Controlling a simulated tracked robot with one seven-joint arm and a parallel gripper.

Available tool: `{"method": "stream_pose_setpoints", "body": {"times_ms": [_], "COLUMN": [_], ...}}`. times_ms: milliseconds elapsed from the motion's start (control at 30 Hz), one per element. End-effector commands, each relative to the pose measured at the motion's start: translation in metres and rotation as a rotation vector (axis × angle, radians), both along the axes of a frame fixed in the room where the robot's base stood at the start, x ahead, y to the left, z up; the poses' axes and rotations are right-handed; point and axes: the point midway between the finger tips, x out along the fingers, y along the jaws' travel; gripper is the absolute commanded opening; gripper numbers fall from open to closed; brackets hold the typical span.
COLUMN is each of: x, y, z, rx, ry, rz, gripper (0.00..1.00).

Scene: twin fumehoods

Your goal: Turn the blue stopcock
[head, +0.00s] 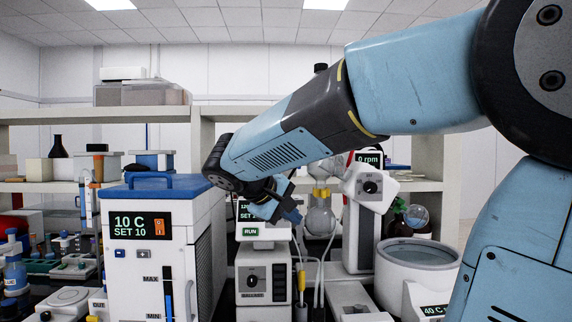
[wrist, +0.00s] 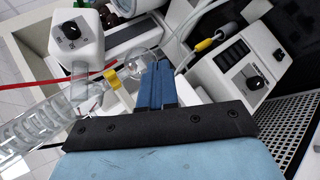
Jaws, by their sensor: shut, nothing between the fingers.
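My gripper (wrist: 158,64) is shut and empty, its two blue fingers together in the wrist view. In the head view, my gripper (head: 294,214) points down among the glassware, partly covered by my arm. Close beyond the fingers in the wrist view is clear glassware (wrist: 136,66) with a yellow clip (wrist: 112,78). A coiled glass condenser (wrist: 35,120) lies to the left of it. The head view shows a round glass flask (head: 320,220) just right of the gripper. I cannot make out the blue stopcock in either view; my fingers or arm may hide it.
A chiller (head: 150,255) reading 10 C stands left of the gripper. A white boxed unit with a dial (head: 264,277) is below it. A stirrer head (head: 370,186) and a white round bath (head: 418,254) are on the right. Cables and tubing (head: 300,255) hang near the gripper.

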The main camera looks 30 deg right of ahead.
Motion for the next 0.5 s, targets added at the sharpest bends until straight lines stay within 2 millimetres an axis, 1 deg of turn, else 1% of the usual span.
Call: {"method": "stream_pose_setpoints", "body": {"times_ms": [33,100,233,300,400,500], "x": [0.02,0.046,0.089,0.106,0.125,0.136], "y": [0.004,0.009,0.025,0.035,0.048,0.057], "z": [0.012,0.032,0.066,0.081,0.096,0.106], "rx": [-0.078,-0.194,-0.382,-0.464,-0.55,-0.601], "ry": [-0.002,-0.02,-0.072,-0.104,-0.144,-0.171], "rz": [0.008,0.014,0.023,0.028,0.032,0.034], "gripper": [0.0,0.0,0.0,0.0,0.0,0.0]}}
